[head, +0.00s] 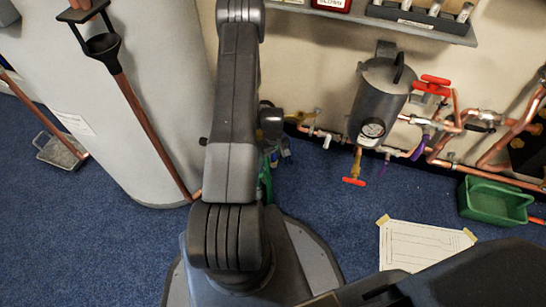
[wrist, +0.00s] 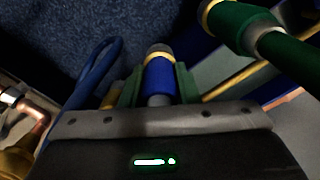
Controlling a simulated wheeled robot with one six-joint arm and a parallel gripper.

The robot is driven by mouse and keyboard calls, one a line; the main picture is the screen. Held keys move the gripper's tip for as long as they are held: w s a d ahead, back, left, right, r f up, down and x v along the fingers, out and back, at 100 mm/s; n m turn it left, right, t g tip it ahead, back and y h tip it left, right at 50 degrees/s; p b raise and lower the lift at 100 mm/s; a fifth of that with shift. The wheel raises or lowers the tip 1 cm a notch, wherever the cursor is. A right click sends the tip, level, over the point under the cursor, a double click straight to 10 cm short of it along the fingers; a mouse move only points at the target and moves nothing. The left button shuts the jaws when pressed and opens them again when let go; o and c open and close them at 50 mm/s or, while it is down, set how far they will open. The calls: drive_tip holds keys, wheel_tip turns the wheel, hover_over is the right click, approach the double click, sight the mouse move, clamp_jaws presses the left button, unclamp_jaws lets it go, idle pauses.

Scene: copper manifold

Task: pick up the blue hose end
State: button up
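The blue hose end (wrist: 158,78) shows in the middle of the wrist view, straight ahead of my gripper (wrist: 160,118). It has a blue collar, a yellow ring and a grey tip pointing up the picture. A blue hose (wrist: 88,82) curves at left.
A green hose end (wrist: 228,20) with a yellow ring is close at upper right in the wrist view. Copper and brass fittings (wrist: 30,125) are at lower left. In the head view, a copper manifold (head: 440,125) and a green tray (head: 490,203) are at right.

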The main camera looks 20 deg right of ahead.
drive_tip(key=c, duration=0.4)
wheel_tip(320, 180, up, 10)
drive_tip(key=p, duration=0.3)
drive_tip(key=shift+r+p, duration=1.45)
drive_tip(key=shift+r, duration=0.85)
